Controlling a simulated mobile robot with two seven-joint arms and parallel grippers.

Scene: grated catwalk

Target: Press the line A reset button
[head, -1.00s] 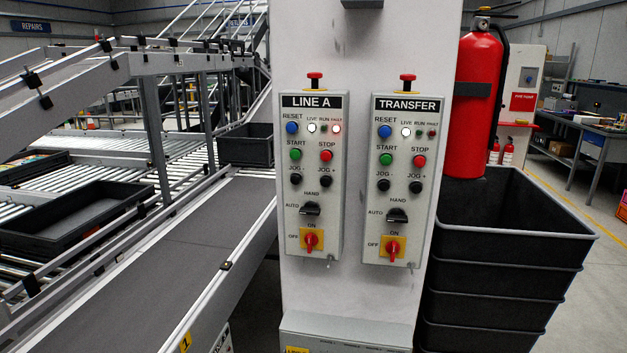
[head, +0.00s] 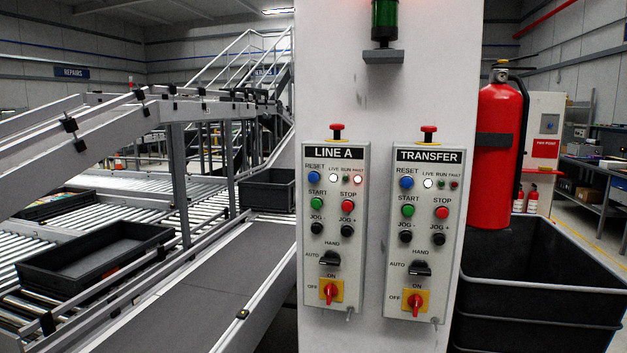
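The LINE A panel (head: 335,228) is a grey box on the left of a white column. Its blue RESET button (head: 314,177) is at the upper left, beside a lit white LIVE lamp (head: 333,178) and a lit red FAULT lamp (head: 357,180). Below are a green START button (head: 317,204), a red STOP button (head: 348,206), black JOG buttons, a black selector and a red rotary switch (head: 330,292) on yellow. The TRANSFER panel (head: 423,232) beside it has a similar blue RESET button (head: 407,183). Neither of my grippers is in view.
The white column (head: 380,110) carries a stack light (head: 384,22) with a green section. A conveyor (head: 190,285) and a black tote (head: 95,258) are at left. Stacked black bins (head: 540,275) and a fire extinguisher (head: 498,150) stand at right.

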